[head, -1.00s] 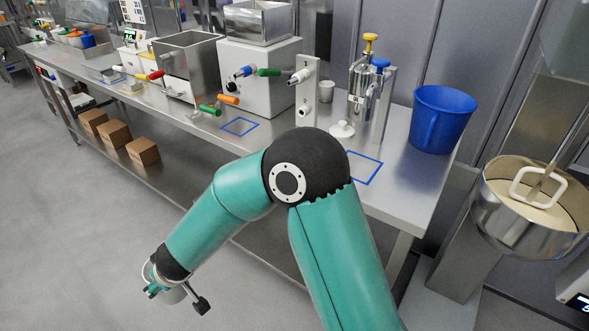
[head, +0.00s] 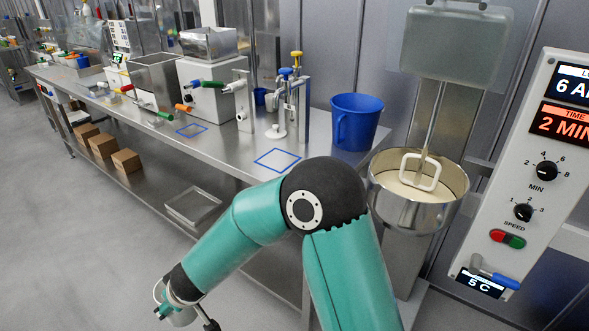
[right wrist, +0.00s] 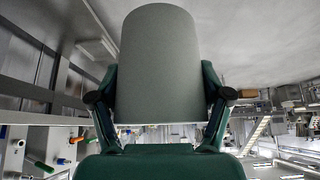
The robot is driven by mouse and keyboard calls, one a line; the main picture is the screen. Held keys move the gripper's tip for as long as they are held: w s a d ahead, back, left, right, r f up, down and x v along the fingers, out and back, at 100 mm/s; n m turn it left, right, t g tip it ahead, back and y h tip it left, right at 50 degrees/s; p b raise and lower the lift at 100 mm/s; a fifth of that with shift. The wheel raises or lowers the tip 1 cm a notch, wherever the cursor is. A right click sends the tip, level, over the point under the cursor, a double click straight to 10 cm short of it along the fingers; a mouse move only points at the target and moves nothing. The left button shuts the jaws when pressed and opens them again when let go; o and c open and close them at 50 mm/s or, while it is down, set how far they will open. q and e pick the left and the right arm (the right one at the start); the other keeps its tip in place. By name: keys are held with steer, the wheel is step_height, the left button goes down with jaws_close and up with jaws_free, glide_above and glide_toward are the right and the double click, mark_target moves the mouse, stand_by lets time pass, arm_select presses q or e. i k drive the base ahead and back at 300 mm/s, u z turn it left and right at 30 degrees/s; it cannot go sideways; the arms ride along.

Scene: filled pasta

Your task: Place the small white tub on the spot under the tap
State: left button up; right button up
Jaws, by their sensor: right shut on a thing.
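My right gripper (head: 186,316) is low at the bottom of the head view, in front of the bench. It is shut on a small pale tub (head: 182,318), which is mostly hidden there. In the right wrist view the tub (right wrist: 157,65) shows large and grey-white between the two fingers. On the steel bench, a metal dispenser with yellow and blue knobs (head: 297,90) stands behind a blue square outline (head: 278,160). Another blue square (head: 191,130) lies farther left, before a white machine. I cannot tell which outline is under the tap. My left gripper is not in view.
A blue jug (head: 357,125) stands at the bench's right end. A mixer bowl (head: 418,205) and control panel (head: 530,180) are to the right. A white lidded piece (head: 275,131) sits beside the dispenser. Boxes (head: 103,145) and a tray (head: 193,207) are on the lower shelf.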

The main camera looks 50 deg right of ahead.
mark_target(279, 160)
steer(key=z, duration=0.25)
steer(key=k, duration=0.2)
steer(key=z, duration=0.6)
steer(key=i, duration=1)
steer(key=z, duration=0.05)
